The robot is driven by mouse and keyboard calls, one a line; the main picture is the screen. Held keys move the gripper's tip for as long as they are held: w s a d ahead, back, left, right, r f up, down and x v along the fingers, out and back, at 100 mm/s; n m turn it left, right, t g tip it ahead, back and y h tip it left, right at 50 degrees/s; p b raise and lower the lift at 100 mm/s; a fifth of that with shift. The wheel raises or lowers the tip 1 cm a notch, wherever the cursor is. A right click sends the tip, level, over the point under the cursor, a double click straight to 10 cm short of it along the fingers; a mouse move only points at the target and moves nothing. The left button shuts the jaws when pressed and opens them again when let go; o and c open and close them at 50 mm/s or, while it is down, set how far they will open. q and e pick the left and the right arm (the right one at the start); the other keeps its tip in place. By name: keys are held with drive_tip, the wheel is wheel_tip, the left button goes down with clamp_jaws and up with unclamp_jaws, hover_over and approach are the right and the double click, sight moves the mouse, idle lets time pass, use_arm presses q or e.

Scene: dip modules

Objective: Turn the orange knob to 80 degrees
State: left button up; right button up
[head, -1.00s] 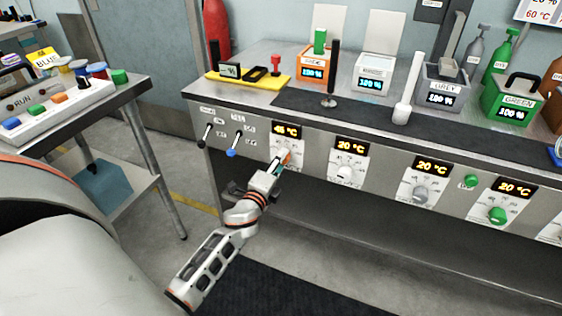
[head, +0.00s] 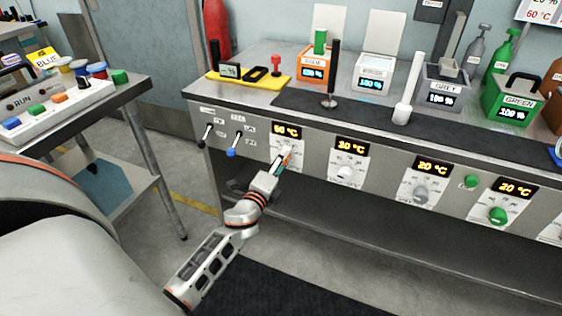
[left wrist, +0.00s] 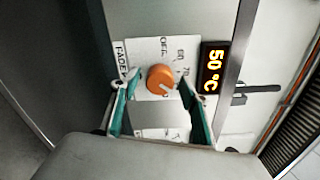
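The orange knob (left wrist: 160,78) is on a white dial plate on the front panel, close ahead in the left wrist view. Its display (left wrist: 213,68) reads 50 °C there; the same display (head: 286,131) is at the left of the row in the head view. My left gripper (left wrist: 158,82) is at the knob, with one teal finger on each side. The fingers look spread a little wider than the knob, with narrow gaps beside it. In the head view my left gripper (head: 284,158) mostly hides the knob. My right gripper is not in view.
Two levers (head: 233,146) stick out of the panel left of the knob. A white knob (head: 346,173), a grey knob (head: 421,193) and a green knob (head: 497,215) sit to the right. Open floor lies in front of the bench.

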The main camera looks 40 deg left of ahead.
use_arm(q)
drive_tip(key=shift+s, duration=0.1)
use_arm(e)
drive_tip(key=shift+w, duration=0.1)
use_arm(q)
drive_tip(key=v, duration=1.1)
drive_tip(key=shift+s+d, duration=0.2)
drive_tip(key=shift+s, duration=0.2)
drive_tip(key=s+d+f+n+g+h+p, duration=0.3)
drive_tip(key=s+d+f+n+p, duration=0.1)
drive_tip(key=s+d+n, duration=0.3)
drive_tip(key=s+d+f+n+g+h+p, duration=0.3)
drive_tip(key=s+d+f+n+g+p, duration=0.1)
drive_tip(key=s+d, duration=0.8)
drive_tip(key=s+f+n+p, duration=0.1)
drive_tip(key=s+n+p, duration=0.1)
drive_tip(key=s+n, duration=0.1)
drive_tip(key=shift+d+f+h, duration=0.25)
drive_tip(key=shift+d+h, duration=0.05)
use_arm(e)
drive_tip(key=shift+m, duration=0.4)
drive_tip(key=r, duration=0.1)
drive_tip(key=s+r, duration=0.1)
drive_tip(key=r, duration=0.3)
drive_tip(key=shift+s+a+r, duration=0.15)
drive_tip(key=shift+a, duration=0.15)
